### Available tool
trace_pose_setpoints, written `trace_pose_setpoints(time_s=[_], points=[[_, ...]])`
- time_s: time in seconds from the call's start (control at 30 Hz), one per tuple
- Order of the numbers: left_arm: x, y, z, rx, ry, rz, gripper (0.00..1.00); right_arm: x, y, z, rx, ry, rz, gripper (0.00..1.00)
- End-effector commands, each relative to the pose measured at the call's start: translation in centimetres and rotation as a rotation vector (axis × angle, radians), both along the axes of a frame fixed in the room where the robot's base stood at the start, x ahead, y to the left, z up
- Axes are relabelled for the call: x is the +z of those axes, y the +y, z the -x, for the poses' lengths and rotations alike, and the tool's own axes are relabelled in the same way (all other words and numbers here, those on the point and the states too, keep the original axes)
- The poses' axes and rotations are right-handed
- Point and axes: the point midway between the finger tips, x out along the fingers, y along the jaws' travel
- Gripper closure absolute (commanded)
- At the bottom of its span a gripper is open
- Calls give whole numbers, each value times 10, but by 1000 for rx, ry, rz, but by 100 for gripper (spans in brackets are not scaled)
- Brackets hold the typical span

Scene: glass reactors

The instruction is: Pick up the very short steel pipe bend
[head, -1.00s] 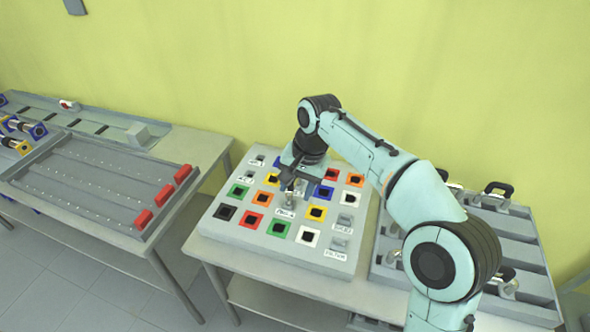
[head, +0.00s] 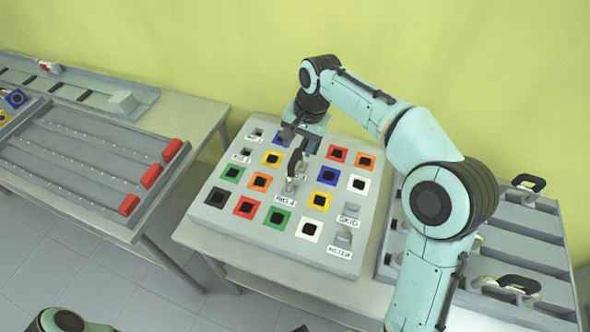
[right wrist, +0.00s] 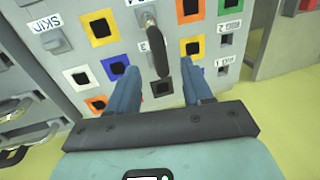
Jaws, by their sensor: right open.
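A small steel piece with a black handle (head: 293,164) stands on the grey board, behind the "PRG 4" label. It looks like the very short steel pipe bend, though its exact shape is hard to tell. My right gripper (head: 299,143) is over the board just behind it. In the right wrist view the black handle (right wrist: 157,50) rises ahead of the gap between the two blue fingers of my right gripper (right wrist: 158,78). The fingers are apart, and nothing is clamped between them. My left gripper is not in view.
The grey board (head: 217,221) carries several coloured square sockets and labels. A grey rack (head: 545,232) on the right holds pieces with black handles (head: 527,183). On the left stands a sloped rack with red end blocks (head: 152,175). A yellow-green wall is close behind.

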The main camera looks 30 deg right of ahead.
Motion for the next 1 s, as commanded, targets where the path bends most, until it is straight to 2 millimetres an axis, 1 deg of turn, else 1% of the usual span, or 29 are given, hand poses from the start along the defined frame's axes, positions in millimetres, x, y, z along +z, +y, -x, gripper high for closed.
trace_pose_setpoints(time_s=[0.03,0.1,0.3,0.37,0.5,0.6,0.7,0.9,0.93,0.97,1.0], points=[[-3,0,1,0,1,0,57,-10,1,-1,-1,2,0,50],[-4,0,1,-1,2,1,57,-18,2,-3,0,1,1,50],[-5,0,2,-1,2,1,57,-30,2,-5,-1,-1,1,50],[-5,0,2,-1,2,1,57,-38,2,-7,-1,2,0,50],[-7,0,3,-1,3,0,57,-60,1,-12,-1,2,0,50],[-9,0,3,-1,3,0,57,-71,3,-13,0,1,1,50],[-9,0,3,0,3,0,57,-76,4,-14,0,0,0,50],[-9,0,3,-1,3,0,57,-75,4,-14,0,-1,0,50],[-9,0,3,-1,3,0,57,-75,4,-14,0,-1,0,56],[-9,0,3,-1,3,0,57,-75,4,-14,0,-1,0,66],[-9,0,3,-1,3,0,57,-75,4,-14,0,-1,0,79]])
